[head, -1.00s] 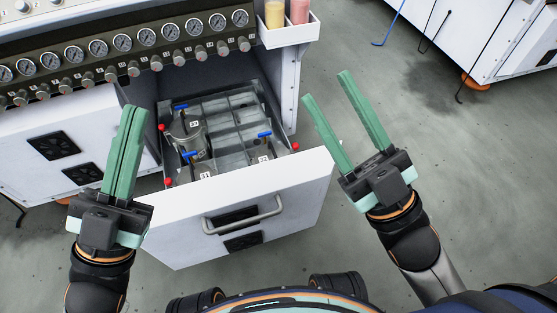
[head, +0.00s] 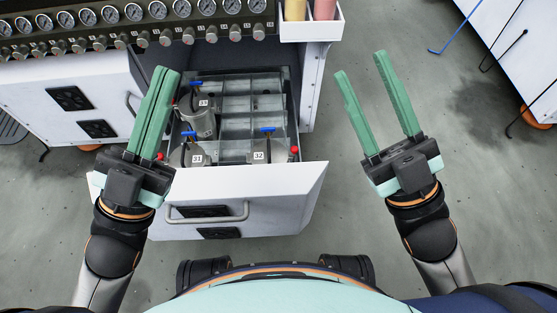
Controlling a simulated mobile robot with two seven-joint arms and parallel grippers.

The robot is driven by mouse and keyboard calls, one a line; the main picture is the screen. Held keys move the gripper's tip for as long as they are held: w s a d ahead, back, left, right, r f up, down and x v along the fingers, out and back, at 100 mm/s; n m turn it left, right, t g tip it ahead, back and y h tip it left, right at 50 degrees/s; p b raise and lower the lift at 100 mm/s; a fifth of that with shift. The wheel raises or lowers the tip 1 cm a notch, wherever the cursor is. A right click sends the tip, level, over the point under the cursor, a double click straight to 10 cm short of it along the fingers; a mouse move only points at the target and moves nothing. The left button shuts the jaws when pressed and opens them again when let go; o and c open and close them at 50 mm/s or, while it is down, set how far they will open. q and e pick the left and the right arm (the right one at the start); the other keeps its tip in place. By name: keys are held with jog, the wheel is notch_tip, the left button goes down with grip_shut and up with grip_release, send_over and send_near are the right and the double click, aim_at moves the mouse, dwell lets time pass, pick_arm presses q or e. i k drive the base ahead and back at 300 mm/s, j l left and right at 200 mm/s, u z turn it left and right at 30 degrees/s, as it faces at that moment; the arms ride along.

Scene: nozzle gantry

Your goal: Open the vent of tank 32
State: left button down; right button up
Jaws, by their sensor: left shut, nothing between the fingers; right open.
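Tank 32 (head: 262,157) sits in the front right compartment of the open drawer (head: 240,181), with its number label facing up. A blue vent handle (head: 267,130) shows on its top, lying roughly sideways. Tank 31 (head: 198,158) is to its left, with its own blue handle (head: 188,134). Another tank (head: 203,118) with a blue handle stands behind tank 31; its label is too small to read surely. My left gripper (head: 166,72) is shut and empty, over the drawer's left side. My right gripper (head: 362,63) is open and empty, right of the drawer.
A row of gauges (head: 133,12) and knobs (head: 166,37) runs along the panel above the drawer. A white bin (head: 312,30) with bottles is at the panel's right end. Red knobs (head: 294,150) sit at the drawer's sides.

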aim_at(268, 130)
jog(key=l+u, duration=0.45)
jog(key=l, duration=0.25)
jog(key=k+l+u, duration=0.1)
jog(key=l+u, duration=0.3)
jog(key=l, duration=0.25)
jog(key=l+u, duration=0.3)
jog(key=l, duration=0.15)
jog(key=i+l+u, duration=0.1)
jog(key=l+u, duration=0.25)
jog(key=i+l+u, duration=0.1)
jog(key=l+u, duration=0.15)
jog(key=l, duration=0.15)
jog(key=i+l+u, duration=0.1)
jog(key=l+u, duration=0.15)
jog(key=l, duration=0.15)
jog(key=k+l+u, duration=0.15)
jog(key=i+j+u, duration=0.1)
jog(key=i+j, duration=0.05)
jog(key=i, duration=0.05)
